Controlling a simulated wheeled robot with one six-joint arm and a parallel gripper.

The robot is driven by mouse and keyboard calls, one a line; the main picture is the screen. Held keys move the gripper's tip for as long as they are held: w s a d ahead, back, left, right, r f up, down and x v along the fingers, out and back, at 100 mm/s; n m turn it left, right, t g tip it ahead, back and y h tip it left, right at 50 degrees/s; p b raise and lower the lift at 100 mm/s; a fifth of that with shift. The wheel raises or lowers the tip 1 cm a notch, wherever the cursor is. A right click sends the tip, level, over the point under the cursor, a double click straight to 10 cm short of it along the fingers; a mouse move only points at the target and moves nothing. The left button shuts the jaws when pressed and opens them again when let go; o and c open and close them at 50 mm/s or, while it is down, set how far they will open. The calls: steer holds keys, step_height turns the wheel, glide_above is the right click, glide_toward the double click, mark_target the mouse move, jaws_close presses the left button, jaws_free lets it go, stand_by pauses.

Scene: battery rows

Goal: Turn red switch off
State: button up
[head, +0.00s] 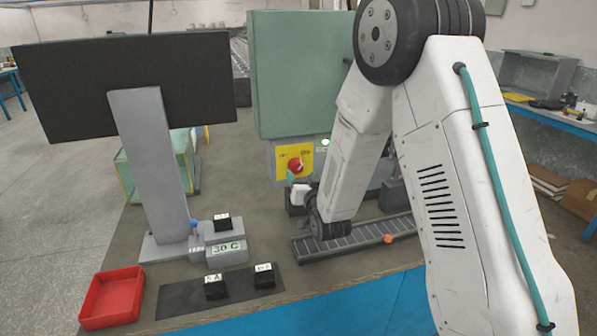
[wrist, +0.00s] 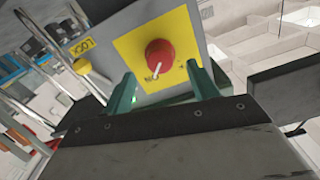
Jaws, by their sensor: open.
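The red switch (head: 295,166) is a round knob on a yellow plate (head: 306,153), on the front of a grey box below a green cabinet. In the wrist view the red switch (wrist: 160,54) has a pale pointer mark at its lower left, near lettering on the yellow plate (wrist: 128,47) that is hard to read. My gripper (wrist: 160,82) is open, with its two green fingers apart below and to either side of the knob. It does not appear to grip the knob. In the head view my gripper (head: 291,182) is small and partly hidden by my arm.
A green cabinet (head: 290,70) stands above the switch box. A monitor (head: 130,80) stands at the left. A red tray (head: 112,298), a "30 C" block (head: 228,252) and black blocks (head: 215,288) lie on the near table. A ribbed strip (head: 345,243) lies below my arm.

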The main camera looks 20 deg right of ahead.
mark_target(298, 170)
steer(key=shift+w, duration=2.25)
steer(key=c, duration=1)
